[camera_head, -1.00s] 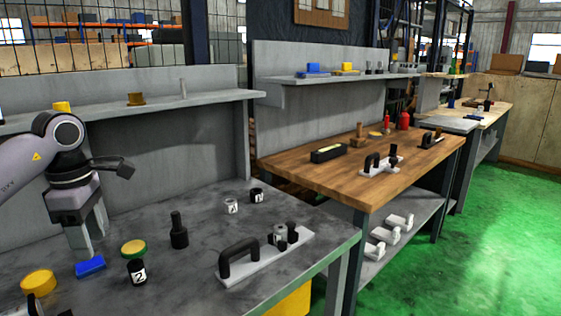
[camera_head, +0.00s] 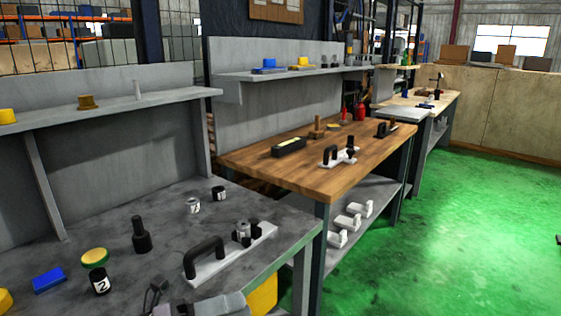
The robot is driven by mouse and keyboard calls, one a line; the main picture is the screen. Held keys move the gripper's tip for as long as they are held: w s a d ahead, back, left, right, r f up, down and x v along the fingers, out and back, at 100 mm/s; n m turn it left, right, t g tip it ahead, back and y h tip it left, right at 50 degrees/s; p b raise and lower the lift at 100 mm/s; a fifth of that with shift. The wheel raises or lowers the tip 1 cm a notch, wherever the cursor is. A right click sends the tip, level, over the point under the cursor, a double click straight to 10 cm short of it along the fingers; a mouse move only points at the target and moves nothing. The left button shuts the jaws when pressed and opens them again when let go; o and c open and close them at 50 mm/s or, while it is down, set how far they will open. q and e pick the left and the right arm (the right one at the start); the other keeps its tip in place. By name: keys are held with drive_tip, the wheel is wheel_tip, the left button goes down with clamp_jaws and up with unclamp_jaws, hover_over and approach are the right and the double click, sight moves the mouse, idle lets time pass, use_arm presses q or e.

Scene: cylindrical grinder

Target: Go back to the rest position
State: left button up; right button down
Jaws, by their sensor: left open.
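My left gripper (camera_head: 228,303) shows at the bottom edge of the picture, in front of the grey bench (camera_head: 70,215). It is open, with no object visible in it; its lower part is cut off by the frame. A dark bracket of my wrist shows beside it. The gripper is in front of a white plate with a black handle (camera_head: 205,256), which stands on the bench. My right gripper is not in view.
On the grey bench are a blue block (camera_head: 48,280), a black jar marked 2 (camera_head: 100,282), a yellow-green disc (camera_head: 95,257) and a black knobbed part (camera_head: 141,238). A wooden bench (camera_head: 300,176) stands behind. Green floor (camera_head: 460,230) is free at right.

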use_arm(q)
drive_tip(key=s+a+f+n+t+y+p, duration=0.1)
drive_tip(key=a+f+n+t+y, duration=0.4)
drive_tip(key=n, duration=0.7)
drive_tip(key=a+f+n+t+y, duration=0.2)
drive_tip(key=f+n+t+y, duration=0.4)
drive_tip(key=n, duration=0.6)
drive_tip(key=s+a+f+n+g+y, duration=0.2)
drive_tip(key=s+f+n+g+y, duration=0.1)
drive_tip(key=s+f+n, duration=0.2)
drive_tip(key=s+a+f+n+g+y, duration=0.3)
drive_tip(key=s+f+n, duration=0.2)
drive_tip(key=s+f, duration=0.3)
drive_tip(key=shift+s+a+f+n+p, duration=0.15)
drive_tip(key=shift+s+f+n+p, duration=0.15)
drive_tip(key=shift+s+f+n, duration=0.15)
drive_tip(key=shift+w, duration=0.15)
